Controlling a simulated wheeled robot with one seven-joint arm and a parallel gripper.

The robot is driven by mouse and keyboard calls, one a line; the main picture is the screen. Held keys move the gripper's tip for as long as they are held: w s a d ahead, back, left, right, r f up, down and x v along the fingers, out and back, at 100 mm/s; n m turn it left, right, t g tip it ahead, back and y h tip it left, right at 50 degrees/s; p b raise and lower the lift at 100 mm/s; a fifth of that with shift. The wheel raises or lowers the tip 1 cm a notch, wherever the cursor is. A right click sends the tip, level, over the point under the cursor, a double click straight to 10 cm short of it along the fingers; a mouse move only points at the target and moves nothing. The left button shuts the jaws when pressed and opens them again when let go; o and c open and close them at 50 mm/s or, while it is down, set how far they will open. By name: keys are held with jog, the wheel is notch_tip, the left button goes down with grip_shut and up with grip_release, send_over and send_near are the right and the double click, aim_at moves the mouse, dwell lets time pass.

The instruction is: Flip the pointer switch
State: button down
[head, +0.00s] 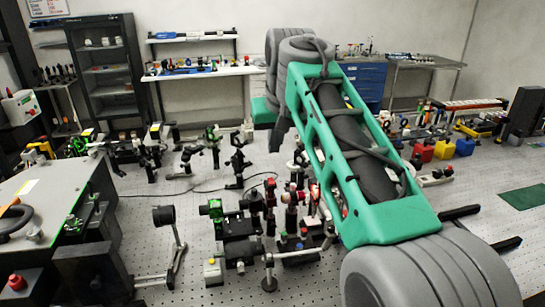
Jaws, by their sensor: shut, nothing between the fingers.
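I cannot pick out the pointer switch for sure in the head view. A grey instrument box (60,190) at the left carries a small light knob (34,235) on its top, too small to tell whether it is a pointer switch. My green and grey arm rises from the lower right and bends at the top centre. My gripper (277,143) seems to be the dark tapered end hanging below that bend, above the bench. It looks shut and empty, and it is well apart from the grey box. Part of it may be hidden by my arm.
A perforated optical bench (170,205) holds many mounts and posts. A black round holder (164,215) stands right of the box. A red button (17,283) is at the lower left.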

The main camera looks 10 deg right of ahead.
aim_at(269, 181)
jog(key=p+x, duration=0.1)
jog(key=x, duration=1.1)
jog(key=shift+f, duration=0.4)
jog(key=shift+r+p, duration=0.1)
jog(key=shift+p, duration=0.35)
jog(key=shift+r+g+p, duration=0.15)
jog(key=shift+g+p, duration=0.15)
jog(key=shift+p, duration=0.4)
jog(key=shift+w+p, duration=0.2)
jog(key=shift+p, duration=0.55)
jog(key=shift+w+f+g, duration=0.35)
jog(key=shift+f+g, duration=0.05)
jog(key=shift+f, duration=0.3)
jog(key=shift+s, duration=0.1)
